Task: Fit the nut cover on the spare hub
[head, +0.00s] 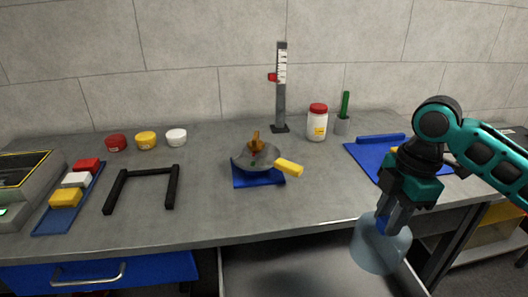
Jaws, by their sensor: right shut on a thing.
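My right gripper (390,222) is shut on a translucent pale-blue cup-shaped cover (372,247), which I take to be the nut cover. It hangs in front of the bench's front edge, at the right, clear of the bench top. A grey round dish-like part (243,161) with an orange-brown knob on top and a yellow handle (289,167) sits on a blue mat (258,181) mid-bench. It may be the spare hub, but I cannot tell for certain. The cover is apart from it, to the right and nearer me. My left gripper is out of view.
A black frame (143,174) and a blue tray (48,217) of coloured blocks stand left. Red, yellow and white caps (146,140) sit behind. A scale post (281,90), red-lidded jar (317,124) and blue tray (366,164) stand right. An open drawer (290,275) lies below.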

